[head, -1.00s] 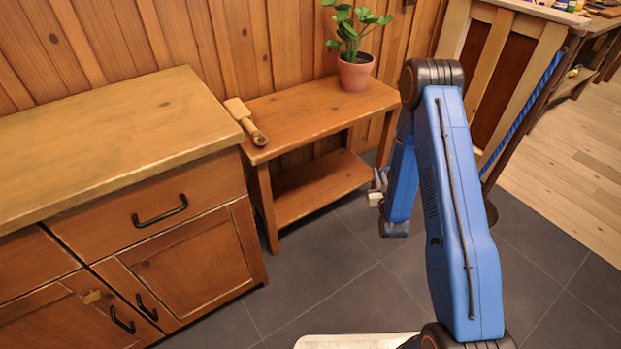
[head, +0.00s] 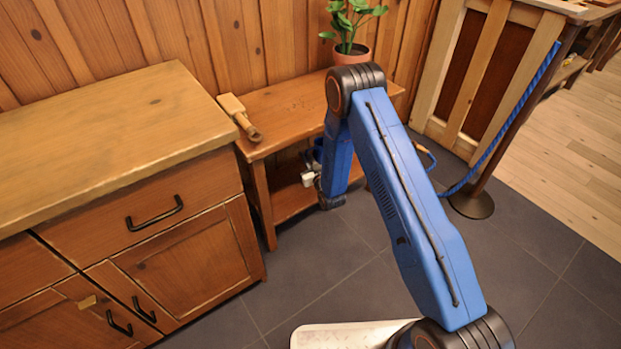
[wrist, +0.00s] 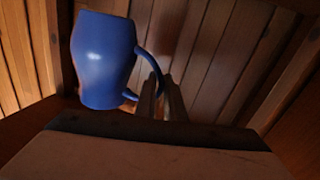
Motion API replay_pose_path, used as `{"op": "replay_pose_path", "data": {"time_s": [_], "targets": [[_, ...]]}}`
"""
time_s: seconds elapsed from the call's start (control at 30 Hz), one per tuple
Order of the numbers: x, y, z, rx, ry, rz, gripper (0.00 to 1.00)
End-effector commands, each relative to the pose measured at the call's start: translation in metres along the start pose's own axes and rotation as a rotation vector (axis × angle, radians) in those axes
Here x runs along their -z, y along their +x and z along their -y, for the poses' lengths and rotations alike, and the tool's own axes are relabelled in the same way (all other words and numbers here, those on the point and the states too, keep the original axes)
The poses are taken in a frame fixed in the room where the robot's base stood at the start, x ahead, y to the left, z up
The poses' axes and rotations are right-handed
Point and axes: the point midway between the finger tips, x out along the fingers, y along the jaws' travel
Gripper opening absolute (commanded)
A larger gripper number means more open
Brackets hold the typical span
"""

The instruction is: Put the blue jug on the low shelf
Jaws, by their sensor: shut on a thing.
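The blue jug (wrist: 102,60) is large in the wrist view, roughly upright, with its handle towards my gripper (wrist: 160,100). The fingers are shut on the handle. In the head view my gripper (head: 309,178) is at the low shelf (head: 290,204), the lower board of the small wooden bench, under its top. Only a little of the jug (head: 318,148) shows there, mostly hidden by my arm. I cannot tell whether its base touches the shelf board.
The bench top (head: 285,112) overhangs the low shelf and carries a wooden mallet (head: 240,118) and a potted plant (head: 352,45). A wooden cabinet (head: 190,240) stands at left. A rope post (head: 472,203) stands at right. The plank wall (wrist: 220,60) is behind the jug.

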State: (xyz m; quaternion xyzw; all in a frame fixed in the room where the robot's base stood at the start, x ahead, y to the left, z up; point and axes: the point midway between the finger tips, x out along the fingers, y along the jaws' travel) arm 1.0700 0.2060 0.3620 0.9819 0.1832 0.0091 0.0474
Motion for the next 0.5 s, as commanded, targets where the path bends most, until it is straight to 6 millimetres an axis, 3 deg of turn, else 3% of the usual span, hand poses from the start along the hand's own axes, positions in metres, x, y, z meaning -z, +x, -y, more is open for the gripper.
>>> {"op": "replay_pose_path", "data": {"time_s": [0.03, 0.2, 0.37, 0.5], "targets": [[0.001, 0.007, 0.013, 0.017, -0.001, -0.003, 0.0], [0.001, 0.02, 0.037, 0.049, -0.002, -0.006, 0.0], [-0.011, 0.023, 0.044, 0.057, -0.002, -0.004, 0.0], [-0.033, 0.023, 0.046, 0.056, -0.002, -0.004, 0.0]]}}
